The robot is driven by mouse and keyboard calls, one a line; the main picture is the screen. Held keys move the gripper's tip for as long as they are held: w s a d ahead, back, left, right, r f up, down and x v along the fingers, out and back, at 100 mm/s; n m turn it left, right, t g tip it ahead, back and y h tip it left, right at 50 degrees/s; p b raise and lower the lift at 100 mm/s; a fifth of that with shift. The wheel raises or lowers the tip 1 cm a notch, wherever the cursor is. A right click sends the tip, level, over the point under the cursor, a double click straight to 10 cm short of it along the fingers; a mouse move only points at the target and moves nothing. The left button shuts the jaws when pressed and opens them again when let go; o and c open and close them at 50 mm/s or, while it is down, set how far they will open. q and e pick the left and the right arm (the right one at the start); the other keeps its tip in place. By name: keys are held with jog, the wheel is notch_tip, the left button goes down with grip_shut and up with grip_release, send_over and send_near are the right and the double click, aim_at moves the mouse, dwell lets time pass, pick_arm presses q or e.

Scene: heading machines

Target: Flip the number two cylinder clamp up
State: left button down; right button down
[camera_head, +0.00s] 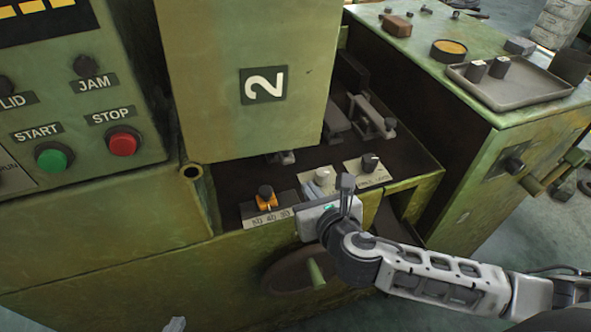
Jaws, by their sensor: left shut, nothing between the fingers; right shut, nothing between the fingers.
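The green machine carries a panel marked 2 (245,130). In the recess behind and right of this panel is a grey metal bar-like fitting (368,115); I cannot tell whether it is the cylinder clamp, and the panel hides part of the recess. My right gripper (346,188) is shut and empty, fingers pointing up, in front of the recess's front ledge. Only a pale tip of what looks like my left gripper (175,324) shows at the bottom edge, apart from the controls.
An orange-and-black selector (266,195) stands left on the ledge. A handwheel (290,272) is below, partly behind my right arm. A green START button (53,157) and red STOP button (123,142) are at left. A tray (510,86) sits on the right cabinet.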

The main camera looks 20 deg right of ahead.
jog(key=b+x, duration=0.1)
jog(key=x, duration=0.8)
jog(key=shift+w+a+f, duration=0.1)
jog(key=shift+w+f, duration=0.05)
jog(key=shift+w, duration=0.25)
pick_arm(q)
jog(key=shift+w+d, duration=0.1)
jog(key=shift+w, duration=0.2)
